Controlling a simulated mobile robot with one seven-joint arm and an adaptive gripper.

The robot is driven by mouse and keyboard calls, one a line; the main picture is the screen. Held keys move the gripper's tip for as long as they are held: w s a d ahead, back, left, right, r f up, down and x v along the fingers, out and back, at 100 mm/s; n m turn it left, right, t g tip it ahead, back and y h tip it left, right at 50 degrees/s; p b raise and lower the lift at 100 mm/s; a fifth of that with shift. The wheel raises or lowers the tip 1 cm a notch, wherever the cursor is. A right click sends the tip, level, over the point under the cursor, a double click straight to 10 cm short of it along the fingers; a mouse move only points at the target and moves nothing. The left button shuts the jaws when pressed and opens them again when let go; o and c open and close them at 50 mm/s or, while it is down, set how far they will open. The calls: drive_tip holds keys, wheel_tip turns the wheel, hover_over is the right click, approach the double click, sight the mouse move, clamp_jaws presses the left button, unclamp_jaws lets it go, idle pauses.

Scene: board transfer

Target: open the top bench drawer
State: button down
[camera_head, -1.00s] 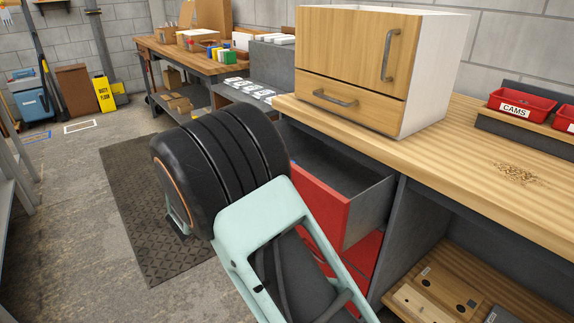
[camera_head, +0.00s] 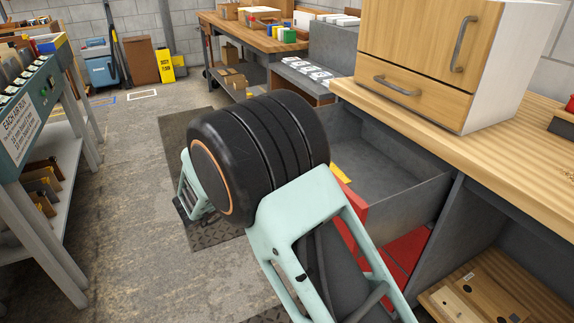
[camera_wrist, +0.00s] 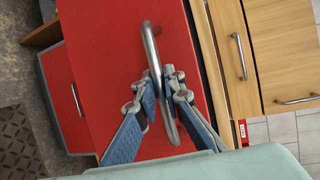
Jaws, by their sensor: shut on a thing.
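The top bench drawer (camera_head: 393,172) stands pulled out from under the bench top, and its grey inside shows in the head view. Part of its red front (camera_head: 353,205) shows beside my arm, which hides the rest. In the wrist view the red drawer front (camera_wrist: 112,62) fills the middle, with a curved metal handle (camera_wrist: 151,48) on it. My gripper (camera_wrist: 160,88) is shut on this handle, one blue-grey finger on each side. In the head view my own arm hides the fingers.
A wooden cabinet (camera_head: 415,45) with metal handles stands on the bench top (camera_head: 440,120) above the drawer. Another red drawer front (camera_wrist: 66,100) shows in the wrist view. A shelf rack (camera_head: 35,215) stands at the left, with open floor (camera_head: 140,210) between.

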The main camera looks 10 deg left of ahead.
drive_tip(key=c, duration=2)
unclamp_jaws()
drive_tip(key=v, duration=1.2)
drive_tip(key=shift+r, duration=0.1)
